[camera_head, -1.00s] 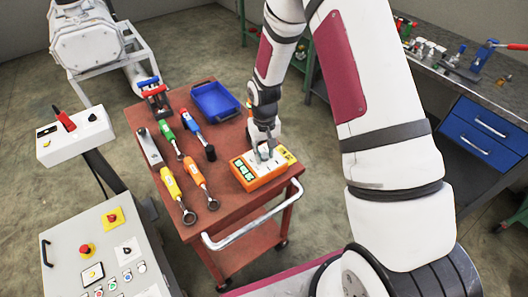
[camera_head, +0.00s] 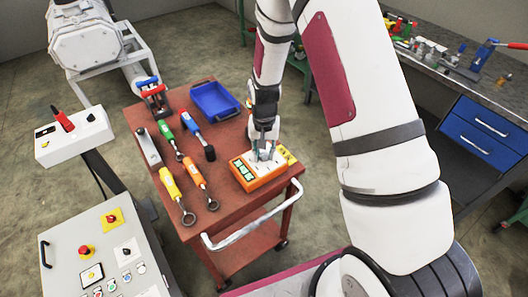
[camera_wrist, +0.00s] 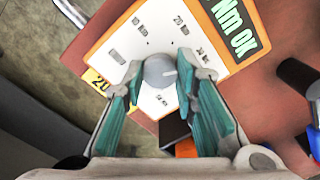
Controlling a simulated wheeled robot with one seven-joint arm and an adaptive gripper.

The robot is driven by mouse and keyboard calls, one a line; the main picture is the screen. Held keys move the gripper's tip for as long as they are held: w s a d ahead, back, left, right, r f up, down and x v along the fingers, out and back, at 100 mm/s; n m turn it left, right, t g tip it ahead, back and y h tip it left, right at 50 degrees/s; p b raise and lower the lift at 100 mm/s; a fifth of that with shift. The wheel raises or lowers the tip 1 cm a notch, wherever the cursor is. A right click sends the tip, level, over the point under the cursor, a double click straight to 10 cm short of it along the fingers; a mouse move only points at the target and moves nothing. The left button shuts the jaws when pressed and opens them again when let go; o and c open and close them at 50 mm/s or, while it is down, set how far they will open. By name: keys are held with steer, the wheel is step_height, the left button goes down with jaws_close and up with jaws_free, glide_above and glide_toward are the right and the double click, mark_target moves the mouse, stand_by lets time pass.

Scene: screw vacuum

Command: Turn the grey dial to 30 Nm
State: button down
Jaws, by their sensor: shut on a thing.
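The orange and white dial box (camera_head: 258,178) lies on the red-brown cart top. In the wrist view its white face (camera_wrist: 112,40) has printed Nm marks around the grey dial (camera_wrist: 160,70), including 10 Nm and 20 Nm. A pale pointer line on the dial points right, toward a mark at the right side of the face that is hard to read. My gripper (camera_wrist: 160,78) has its two teal-padded fingers on opposite sides of the dial, closed on it. In the head view my gripper (camera_head: 265,152) comes down onto the box from above. A green display with "Nm OK" (camera_wrist: 232,25) is partly visible.
The cart (camera_head: 225,180) also holds a blue tray (camera_head: 215,100), several coloured torque tools (camera_head: 195,172) and a red and blue tool (camera_head: 153,92). A yellow label (camera_head: 286,155) lies beside the box. A control cabinet (camera_head: 95,250) stands at the left.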

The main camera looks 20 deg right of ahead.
steer(key=c, duration=1.3)
jaws_free()
step_height(320, 180, up, 12)
step_height(320, 180, up, 18)
steer(key=n+t, duration=0.2)
steer(key=t, duration=0.1)
glide_above(264, 155)
steer(key=s, duration=0.9)
steer(key=s+r+n+t, duration=0.1)
steer(key=s+r, duration=0.3)
steer(key=s, duration=0.3)
steer(key=s+r+n+t, duration=0.1)
steer(key=s+r+n, duration=0.1)
steer(key=s, duration=0.6)
steer(key=shift+s+r+t, duration=0.2)
steer(key=shift+r+t, duration=0.1)
steer(key=shift+r, duration=0.55)
